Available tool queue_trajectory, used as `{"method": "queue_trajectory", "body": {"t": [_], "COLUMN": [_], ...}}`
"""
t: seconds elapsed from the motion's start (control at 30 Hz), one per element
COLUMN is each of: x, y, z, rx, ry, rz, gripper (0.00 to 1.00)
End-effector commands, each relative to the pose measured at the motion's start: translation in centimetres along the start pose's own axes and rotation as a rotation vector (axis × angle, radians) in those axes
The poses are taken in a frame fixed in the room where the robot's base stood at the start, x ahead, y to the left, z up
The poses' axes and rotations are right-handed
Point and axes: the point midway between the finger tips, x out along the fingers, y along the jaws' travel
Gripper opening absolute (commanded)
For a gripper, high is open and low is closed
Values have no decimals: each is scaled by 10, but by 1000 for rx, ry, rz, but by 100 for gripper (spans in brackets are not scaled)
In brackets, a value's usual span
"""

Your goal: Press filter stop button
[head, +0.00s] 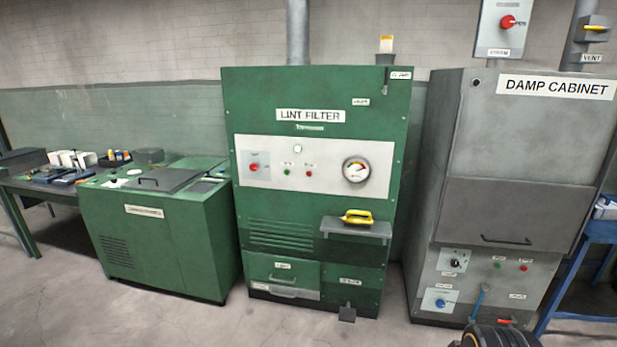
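The green lint filter cabinet (256,90) stands upright in the middle of the head view. On its pale control panel (328,180) a small red button (309,174) sits to the right of a small green button (287,172). The labels above both are too small to read. A red knob (255,167) is to their left and a round gauge (356,169) to their right. A dark rounded part of my own arm shows at the bottom edge, right of centre, well apart from the panel. My gripper's fingers are not visible.
A grey damp cabinet (545,137) stands at the right, with its own green (497,266) and red (523,268) buttons. A shelf (355,231) with a yellow-handled item (357,217) juts from the filter's front. A low green machine (150,245) stands left. The floor in front is clear.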

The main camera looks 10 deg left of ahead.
Motion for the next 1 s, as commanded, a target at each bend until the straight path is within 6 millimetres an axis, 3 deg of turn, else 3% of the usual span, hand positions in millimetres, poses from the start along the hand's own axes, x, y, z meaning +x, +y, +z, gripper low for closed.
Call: {"method": "queue_trajectory", "body": {"t": [0.4,1.0], "x": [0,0], "y": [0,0], "z": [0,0], "rx": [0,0], "ry": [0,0], "rz": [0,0], "gripper": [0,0]}}
